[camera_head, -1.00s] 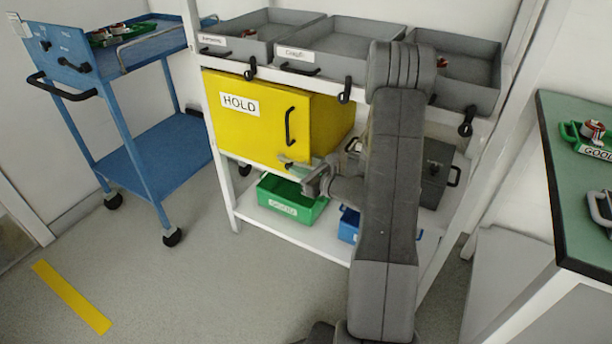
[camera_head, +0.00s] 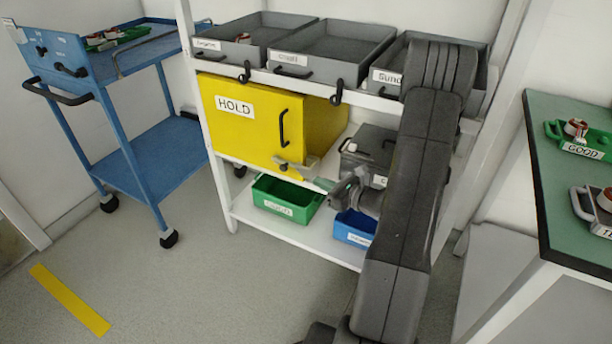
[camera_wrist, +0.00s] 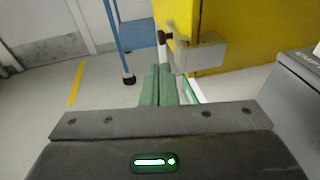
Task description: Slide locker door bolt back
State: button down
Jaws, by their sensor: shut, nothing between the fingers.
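The yellow locker (camera_head: 255,125) marked HOLD stands on the middle shelf with its door shut. Its metal bolt (camera_head: 290,166) is at the door's lower right corner. In the wrist view the bolt's grey bracket (camera_wrist: 203,55) and a dark knob (camera_wrist: 165,37) show just beyond my fingertips, against the yellow locker (camera_wrist: 235,25). My gripper (camera_head: 325,184) is below and right of the bolt. Its pale green fingers lie together in the wrist view (camera_wrist: 160,72), with nothing between them. A small gap seems to lie between fingertips and bolt. I cannot tell how far the bolt is drawn.
A green bin (camera_head: 285,198) and a blue bin (camera_head: 353,228) stand on the lower shelf below my gripper. A grey case (camera_head: 368,150) is right of the locker. Grey trays (camera_head: 330,45) line the top shelf. A blue cart (camera_head: 150,150) stands left; floor in front is clear.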

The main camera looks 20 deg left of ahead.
aim_at(302, 175)
jog(key=shift+v, duration=1.45)
jog(key=b+x, duration=0.1)
jog(key=x, duration=0.9)
jog(key=shift+w+a+f, duration=0.1)
jog(key=shift+a, duration=0.15)
jog(key=shift+w+a+f, duration=0.3)
jog(key=shift+w, duration=0.25)
jog(key=shift+s+d+r, duration=0.1)
jog(key=shift+s+d, duration=0.15)
